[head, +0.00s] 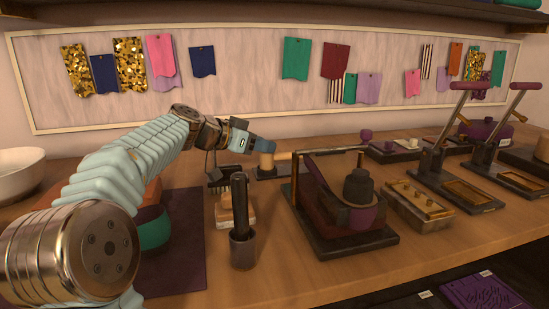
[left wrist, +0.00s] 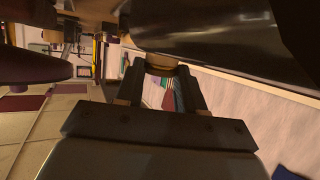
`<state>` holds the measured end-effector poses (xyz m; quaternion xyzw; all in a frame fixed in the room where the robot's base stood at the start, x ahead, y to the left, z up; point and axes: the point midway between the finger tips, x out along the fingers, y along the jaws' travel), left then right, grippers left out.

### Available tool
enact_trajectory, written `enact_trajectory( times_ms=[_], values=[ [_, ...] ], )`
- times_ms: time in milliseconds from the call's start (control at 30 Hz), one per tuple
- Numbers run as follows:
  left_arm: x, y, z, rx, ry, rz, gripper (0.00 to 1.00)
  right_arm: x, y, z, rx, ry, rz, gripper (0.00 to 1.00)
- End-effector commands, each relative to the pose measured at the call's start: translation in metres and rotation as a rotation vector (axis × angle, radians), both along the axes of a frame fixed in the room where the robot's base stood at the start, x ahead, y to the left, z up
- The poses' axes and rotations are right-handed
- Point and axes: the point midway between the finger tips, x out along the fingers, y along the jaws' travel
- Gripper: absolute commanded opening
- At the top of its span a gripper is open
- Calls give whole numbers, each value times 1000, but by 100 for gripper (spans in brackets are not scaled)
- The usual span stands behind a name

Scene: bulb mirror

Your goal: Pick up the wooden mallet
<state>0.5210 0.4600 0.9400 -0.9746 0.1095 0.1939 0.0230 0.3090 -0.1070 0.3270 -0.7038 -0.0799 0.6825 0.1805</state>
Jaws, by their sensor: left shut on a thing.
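My left gripper (head: 263,143) reaches in from the left over the back of the bench. It is shut on a tan, rounded wooden piece (head: 266,161), which looks like part of the wooden mallet. A short pale wooden length (head: 283,156) shows just right of it, towards the press. In the left wrist view, a tan rounded end (left wrist: 160,69) sits between the tips of my dark fingers (left wrist: 162,80). The rest of the mallet is hidden or merges with things behind. Whether it is clear of the dark block (head: 270,171) below I cannot tell. My right gripper is not in view.
A dark press (head: 345,238) stands close right of my gripper. A dark upright tool in a holder (head: 243,250) and a brush (head: 218,180) stand in front. Lever presses (head: 455,190) fill the right side. Bare bench lies along the front edge.

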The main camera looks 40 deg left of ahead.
Motion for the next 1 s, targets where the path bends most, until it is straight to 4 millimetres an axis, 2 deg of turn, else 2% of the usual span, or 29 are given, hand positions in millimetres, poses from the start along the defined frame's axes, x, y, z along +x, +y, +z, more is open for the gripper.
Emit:
enact_trajectory(
  times_ms=[33, 100, 433, 567, 667, 900, 1000],
  values=[
    [0, 0, 0, 0, 0, 0, 11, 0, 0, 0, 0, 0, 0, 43],
    [0, 0, 0, 0, 0, 0, 1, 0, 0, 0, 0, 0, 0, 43],
    [0, 0, 5, 0, -2, 0, 0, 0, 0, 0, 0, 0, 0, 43],
    [0, 0, 18, 2, -5, 0, 0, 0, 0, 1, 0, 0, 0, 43],
    [-1, -2, 37, 4, -6, -1, 0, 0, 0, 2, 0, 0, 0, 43],
    [-42, -27, 92, 4, -8, -1, 0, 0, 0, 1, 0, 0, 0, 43],
    [-65, -42, 102, 5, -7, 0, 0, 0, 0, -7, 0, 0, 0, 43]
  ],
)
